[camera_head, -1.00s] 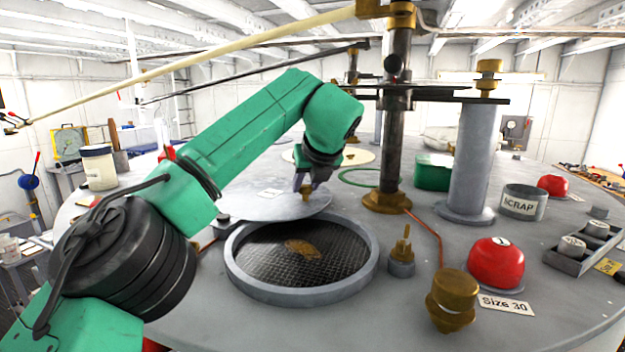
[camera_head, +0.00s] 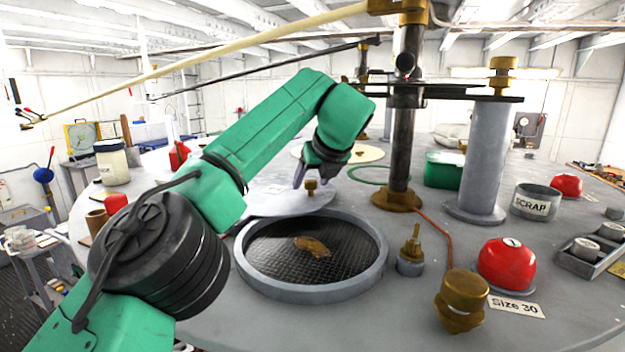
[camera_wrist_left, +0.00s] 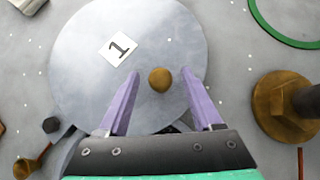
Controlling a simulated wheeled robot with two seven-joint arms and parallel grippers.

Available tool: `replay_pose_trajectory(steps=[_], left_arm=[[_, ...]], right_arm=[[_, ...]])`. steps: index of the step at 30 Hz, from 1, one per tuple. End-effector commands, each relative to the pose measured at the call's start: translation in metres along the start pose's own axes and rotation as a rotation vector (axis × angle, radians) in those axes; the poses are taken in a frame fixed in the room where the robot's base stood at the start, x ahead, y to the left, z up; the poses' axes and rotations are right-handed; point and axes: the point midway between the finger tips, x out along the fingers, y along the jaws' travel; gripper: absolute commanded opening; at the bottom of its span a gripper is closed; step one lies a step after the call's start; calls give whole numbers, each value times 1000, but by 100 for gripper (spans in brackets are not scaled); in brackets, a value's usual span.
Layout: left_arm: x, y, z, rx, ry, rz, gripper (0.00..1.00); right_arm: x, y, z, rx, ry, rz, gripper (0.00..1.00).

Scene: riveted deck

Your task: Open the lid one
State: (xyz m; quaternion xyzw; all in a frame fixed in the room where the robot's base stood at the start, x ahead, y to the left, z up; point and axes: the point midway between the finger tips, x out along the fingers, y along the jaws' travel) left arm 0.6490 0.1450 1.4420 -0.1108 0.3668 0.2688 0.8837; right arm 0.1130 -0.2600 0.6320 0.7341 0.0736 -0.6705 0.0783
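Lid one is a flat grey disc (camera_head: 270,204) lying on the deck just behind and left of the round opening (camera_head: 262,282). The opening is uncovered, with a dark mesh and a brown piece inside. In the left wrist view the lid (camera_wrist_left: 85,75) shows a "1" label and a brass knob (camera_wrist_left: 160,79); the knob also shows in the head view (camera_head: 311,187). My left gripper (camera_head: 309,179) is over the knob. In the wrist view its purple fingers (camera_wrist_left: 161,73) are spread, with the knob between the tips and a gap on each side. My right gripper is out of view.
A dark post on a brass base (camera_head: 397,200) stands right of the lid. A small brass-topped fitting (camera_head: 411,255), a brass knob (camera_head: 461,300) and a red dome (camera_head: 506,264) stand right of the opening. A grey column (camera_head: 486,160) and scrap bin (camera_head: 535,202) are farther right.

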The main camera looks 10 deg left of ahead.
Motion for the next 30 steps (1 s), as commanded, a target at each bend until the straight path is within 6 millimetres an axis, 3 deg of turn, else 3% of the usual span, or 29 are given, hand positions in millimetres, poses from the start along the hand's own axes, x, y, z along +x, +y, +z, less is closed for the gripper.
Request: replay_pose_trajectory(steps=[5, 10, 13, 19, 24, 30], left_arm=[[-4, 0, 0, 0, -1, -1, 67], [-32, -1, -4, 1, -4, -3, 67], [-45, 0, -34, 2, -6, -2, 67], [-90, -1, -71, 2, -4, -3, 67], [-111, 0, -85, 0, -1, -1, 67], [-115, 0, -85, 0, 0, 0, 67]], right_arm=[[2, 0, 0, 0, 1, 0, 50], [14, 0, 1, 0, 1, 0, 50], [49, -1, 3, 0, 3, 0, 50], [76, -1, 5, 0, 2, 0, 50], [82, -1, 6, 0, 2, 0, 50], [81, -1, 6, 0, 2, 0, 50]])
